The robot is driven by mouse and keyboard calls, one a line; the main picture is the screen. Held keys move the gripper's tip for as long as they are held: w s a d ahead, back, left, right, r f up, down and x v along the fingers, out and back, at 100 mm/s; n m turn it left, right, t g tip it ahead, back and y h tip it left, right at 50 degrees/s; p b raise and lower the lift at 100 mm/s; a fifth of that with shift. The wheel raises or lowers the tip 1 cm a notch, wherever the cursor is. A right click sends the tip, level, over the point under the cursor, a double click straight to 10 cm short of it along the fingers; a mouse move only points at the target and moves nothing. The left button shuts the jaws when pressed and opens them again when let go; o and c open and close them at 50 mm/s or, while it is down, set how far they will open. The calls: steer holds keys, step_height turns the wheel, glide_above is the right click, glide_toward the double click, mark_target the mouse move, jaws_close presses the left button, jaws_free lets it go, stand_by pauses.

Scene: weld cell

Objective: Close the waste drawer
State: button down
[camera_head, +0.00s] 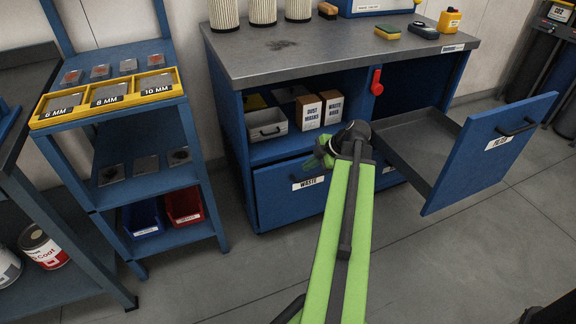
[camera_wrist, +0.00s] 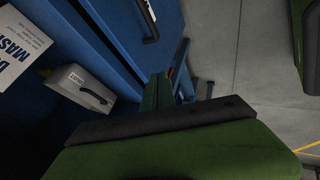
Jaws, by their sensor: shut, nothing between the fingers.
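The waste drawer (camera_head: 280,194) is the blue front with a white "WASTE" label at the lower left of the workbench. It looks in or nearly in; I cannot tell whether a small gap is left. My arm covers its right part. A blue front with a black handle also shows in the wrist view (camera_wrist: 120,22). My gripper (camera_head: 319,157) is shut and empty, above the drawer's top edge and in front of the open shelf. Its green fingers show in the wrist view (camera_wrist: 157,92), beside the blue front. Contact with it cannot be told.
The filter drawer (camera_head: 484,160) stands pulled far out to the right of my arm. A white bin (camera_head: 267,124) and boxes of masks and rods (camera_head: 309,112) stand on the shelf. A blue rack (camera_head: 150,150) is at left. Grey floor is free in front.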

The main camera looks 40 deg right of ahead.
steer(key=w+f+b, duration=0.8)
steer(key=shift+w+d, duration=0.2)
steer(key=shift+w, duration=0.25)
steer(key=w, duration=0.1)
steer(key=w+d, duration=0.1)
steer(key=w, duration=0.1)
steer(key=shift+w+d+r, duration=0.1)
steer(key=shift+w+d, duration=0.2)
steer(key=shift+w, duration=0.1)
steer(key=shift+w+r, duration=0.1)
steer(key=shift+a, duration=0.15)
